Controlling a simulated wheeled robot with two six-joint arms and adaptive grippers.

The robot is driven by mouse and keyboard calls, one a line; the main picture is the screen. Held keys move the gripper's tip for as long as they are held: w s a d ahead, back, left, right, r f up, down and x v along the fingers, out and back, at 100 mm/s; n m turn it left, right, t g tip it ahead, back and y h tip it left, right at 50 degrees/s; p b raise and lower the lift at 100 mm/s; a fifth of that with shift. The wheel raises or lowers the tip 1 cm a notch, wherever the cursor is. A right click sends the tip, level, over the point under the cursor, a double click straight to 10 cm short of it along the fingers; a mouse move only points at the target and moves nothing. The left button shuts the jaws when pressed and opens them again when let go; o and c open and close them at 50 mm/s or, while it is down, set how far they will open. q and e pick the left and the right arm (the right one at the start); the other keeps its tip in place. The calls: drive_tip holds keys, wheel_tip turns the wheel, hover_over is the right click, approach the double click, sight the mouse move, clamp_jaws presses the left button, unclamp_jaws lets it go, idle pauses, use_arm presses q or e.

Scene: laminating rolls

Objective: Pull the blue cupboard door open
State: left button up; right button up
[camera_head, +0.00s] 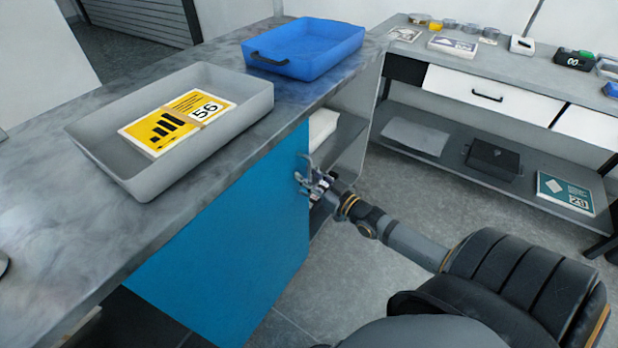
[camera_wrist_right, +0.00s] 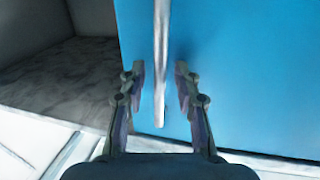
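The blue cupboard door (camera_head: 225,235) hangs below the front edge of the grey counter in the head view, and its top edge follows the counter line; I see no clear gap there. It fills the right part of the wrist view (camera_wrist_right: 250,80). A pale upright handle (camera_wrist_right: 161,50) stands on the door near its side edge. My right gripper (camera_head: 308,184) is at the door's right edge. In the wrist view its fingers (camera_wrist_right: 160,82) are apart, one on each side of the handle, with blue showing between. My left gripper is not in view.
An open compartment (camera_head: 345,140) lies right of the door. The counter (camera_head: 50,215) carries a grey tray (camera_head: 85,140) with a yellow card and a blue tray (camera_head: 335,58). A workbench (camera_head: 460,68) with white drawers stands at right. The floor (camera_head: 430,195) between is clear.

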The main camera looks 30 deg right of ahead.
clamp_jaws()
idle(0.5)
